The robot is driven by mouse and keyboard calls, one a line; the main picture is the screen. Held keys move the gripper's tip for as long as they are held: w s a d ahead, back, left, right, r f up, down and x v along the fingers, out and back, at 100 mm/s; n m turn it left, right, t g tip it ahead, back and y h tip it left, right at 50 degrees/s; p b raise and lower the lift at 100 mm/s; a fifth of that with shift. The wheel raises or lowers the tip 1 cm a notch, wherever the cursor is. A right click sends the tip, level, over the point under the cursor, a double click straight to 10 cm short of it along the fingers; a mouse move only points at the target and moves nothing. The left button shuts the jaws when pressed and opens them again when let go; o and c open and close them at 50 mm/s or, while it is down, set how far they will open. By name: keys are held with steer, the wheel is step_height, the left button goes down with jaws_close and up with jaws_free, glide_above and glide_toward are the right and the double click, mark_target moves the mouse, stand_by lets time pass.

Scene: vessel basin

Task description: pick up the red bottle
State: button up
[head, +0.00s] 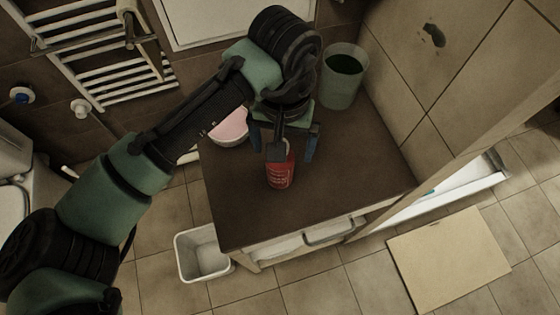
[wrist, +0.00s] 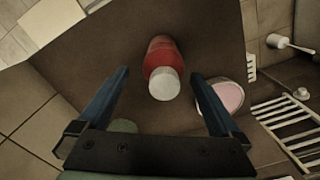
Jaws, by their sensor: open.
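The red bottle (head: 281,173) stands on the dark top of a small cabinet (head: 330,195). In the wrist view the bottle (wrist: 161,57) shows from above, with its pale cap (wrist: 164,84) towards the camera. My gripper (head: 290,150) is above the cabinet top at the bottle, and part of it covers the bottle's top in the head view. In the wrist view my gripper (wrist: 168,100) is open, with a blue finger on each side of the bottle and a gap on both sides. No contact shows.
A pink-filled bowl (head: 230,128) is left of the bottle; it also shows near a finger in the wrist view (wrist: 222,95). A grey-green cup (head: 343,78) stands at the back right. A white bin (head: 203,252) is on the floor. The cabinet top's front right is clear.

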steer(key=shift+s+a+f, duration=0.1)
steer(key=shift+a+f, duration=0.05)
steer(key=shift+f, duration=1.2)
steer(key=shift+s+a+f, duration=0.1)
steer(key=shift+f, duration=1.25)
jaws_close()
steer(key=shift+r, duration=0.1)
